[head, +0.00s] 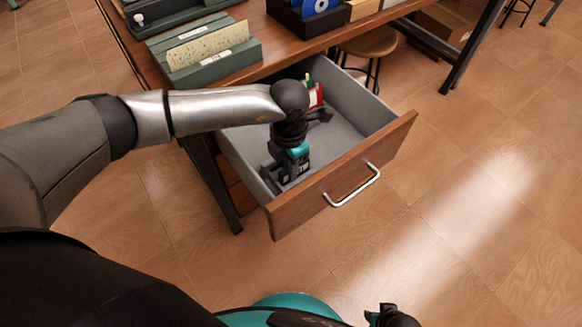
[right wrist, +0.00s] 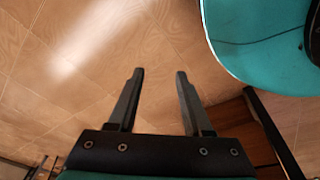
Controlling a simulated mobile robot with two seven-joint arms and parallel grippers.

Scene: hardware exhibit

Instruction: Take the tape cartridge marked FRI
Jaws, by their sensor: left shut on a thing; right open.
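A wooden drawer (head: 340,182) with a grey inside stands open under the table. My left gripper (head: 284,184) points down into its near left part, shut on a dark thing there. The hand and arm hide most of that thing, and I cannot read any mark on it. A small red, white and green item (head: 316,96) shows at the back of the drawer, partly behind my arm. No label reading FRI can be made out. My right gripper (right wrist: 159,75) is open and empty over the floor, with its two fingers apart; it shows at the bottom edge in the head view (head: 392,316).
The wooden table top (head: 255,45) holds a green box (head: 205,62) with a speckled card, and a dark tray (head: 300,22) with a blue disc. A round stool (head: 370,42) stands behind the drawer. The floor right of the drawer is clear.

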